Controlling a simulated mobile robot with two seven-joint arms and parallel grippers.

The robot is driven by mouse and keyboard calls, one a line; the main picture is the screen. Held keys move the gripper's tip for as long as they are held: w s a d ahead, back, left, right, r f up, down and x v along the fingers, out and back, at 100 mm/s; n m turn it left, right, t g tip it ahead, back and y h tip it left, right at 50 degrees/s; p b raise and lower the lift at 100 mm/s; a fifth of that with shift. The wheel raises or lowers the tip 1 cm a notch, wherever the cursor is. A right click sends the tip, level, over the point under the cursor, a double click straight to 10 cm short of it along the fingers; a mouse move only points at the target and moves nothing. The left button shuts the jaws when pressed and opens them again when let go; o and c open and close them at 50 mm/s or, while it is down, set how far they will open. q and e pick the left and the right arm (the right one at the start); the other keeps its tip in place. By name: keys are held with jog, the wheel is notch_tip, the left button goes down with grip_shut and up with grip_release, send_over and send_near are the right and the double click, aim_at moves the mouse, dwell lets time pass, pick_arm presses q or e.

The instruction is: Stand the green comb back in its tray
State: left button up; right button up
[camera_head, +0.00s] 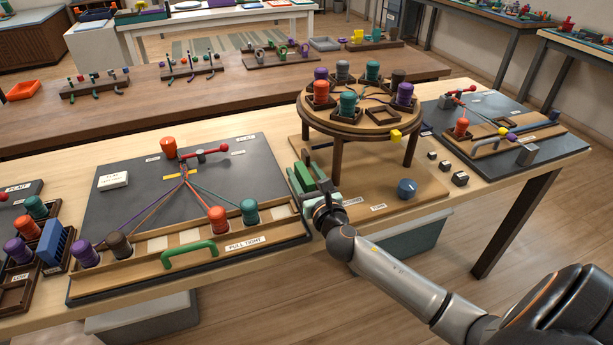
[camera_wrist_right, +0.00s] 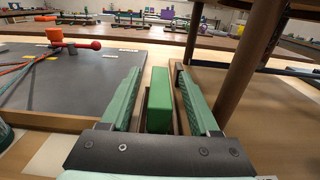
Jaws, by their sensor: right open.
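My right gripper (camera_head: 309,166) is open beside the dark board's right edge, near the round stand's legs. In the right wrist view its two ridged green fingers (camera_wrist_right: 158,72) stand on either side of a green block (camera_wrist_right: 158,100), which looks like the green comb. Gaps show on both sides, so it is not gripped. The comb (camera_head: 302,178) is partly hidden by my gripper in the head view. Brown edging, perhaps its tray, shows beside it; I cannot tell how it is seated. My left gripper is not in view.
The round stand (camera_head: 361,117) with several bobbins is close on the right. The dark braiding board (camera_head: 130,196) with cords and a green handle (camera_head: 188,254) is on the left. A blue comb (camera_head: 55,246) stands at the far left. A blue knob (camera_head: 407,188) is to the right.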

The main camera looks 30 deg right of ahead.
jog(key=shift+s+a, duration=0.1)
jog(key=shift+s, duration=0.15)
jog(key=v, duration=1)
jog(key=shift+s, duration=0.25)
jog(key=shift+v, duration=0.75)
jog(key=shift+s, duration=0.1)
